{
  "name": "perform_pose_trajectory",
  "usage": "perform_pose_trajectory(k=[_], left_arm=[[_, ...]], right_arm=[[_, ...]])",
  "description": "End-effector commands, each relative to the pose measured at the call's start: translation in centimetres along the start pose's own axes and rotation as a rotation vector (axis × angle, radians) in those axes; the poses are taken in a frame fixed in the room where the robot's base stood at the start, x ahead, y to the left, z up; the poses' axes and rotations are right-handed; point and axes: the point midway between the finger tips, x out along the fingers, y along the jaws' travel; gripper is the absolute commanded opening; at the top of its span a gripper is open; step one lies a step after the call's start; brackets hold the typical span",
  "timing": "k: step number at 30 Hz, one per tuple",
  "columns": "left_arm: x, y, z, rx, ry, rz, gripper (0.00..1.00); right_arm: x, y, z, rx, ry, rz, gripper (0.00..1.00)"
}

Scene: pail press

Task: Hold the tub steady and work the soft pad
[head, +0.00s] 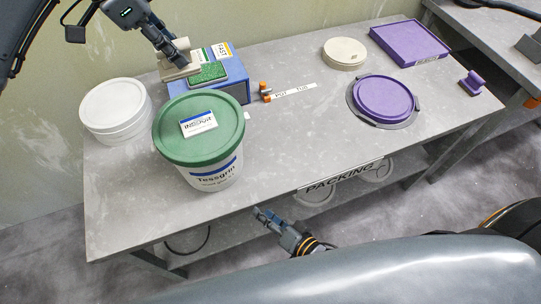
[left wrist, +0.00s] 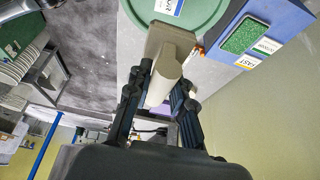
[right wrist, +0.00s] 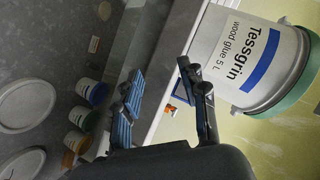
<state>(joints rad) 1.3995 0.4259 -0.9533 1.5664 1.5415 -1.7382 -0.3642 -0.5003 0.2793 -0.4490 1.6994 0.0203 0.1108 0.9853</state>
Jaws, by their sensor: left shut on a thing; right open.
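A white tub (head: 213,178) with a green lid (head: 180,126) stands upright near the table's left front; the lid looks seated and bears a label. In the right wrist view the tub (right wrist: 240,50) reads "Tessgrin wood glue 5 L". My left gripper (head: 183,58) is shut on the handle of a beige pad (head: 180,73), behind the tub by the blue box. The pad (left wrist: 166,70) also shows in the left wrist view; its underside is hidden. My right gripper (head: 262,213) is open and empty in front of the table's front edge, apart from the tub.
A blue box (head: 235,92) with a green textured top (head: 208,73) stands behind the tub. A white round container (head: 114,108) is at left. A purple disc (head: 383,98), beige disc (head: 345,52) and purple tray (head: 409,42) are at right. The middle front is clear.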

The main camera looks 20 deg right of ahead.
Motion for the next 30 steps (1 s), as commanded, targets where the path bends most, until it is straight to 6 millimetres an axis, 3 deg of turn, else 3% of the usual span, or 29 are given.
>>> perform_pose_trajectory(k=[1,5,12,18,22,30], left_arm=[[0.0,0.0,0.0,0.0,0.0,0.0,0.0],[0.0,0.0,0.0,0.0,0.0,0.0,0.0],[0.0,0.0,0.0,0.0,0.0,0.0,0.0],[0.0,0.0,0.0,0.0,0.0,0.0,0.0],[0.0,0.0,0.0,0.0,0.0,0.0,0.0],[0.0,0.0,0.0,0.0,0.0,0.0,0.0]], right_arm=[[-0.2,-1.9,-0.6,0.033,0.011,-0.042,0.43],[-1.0,-6.4,-2.0,0.124,0.035,-0.144,0.43],[-0.1,-10.5,-9.6,0.414,0.257,-0.181,0.43],[-0.9,-11.9,-14.3,0.583,0.384,-0.214,0.43],[-0.9,-12.1,-15.5,0.621,0.413,-0.223,0.43],[2.6,-12.5,-17.3,0.62,0.415,-0.226,0.43]])
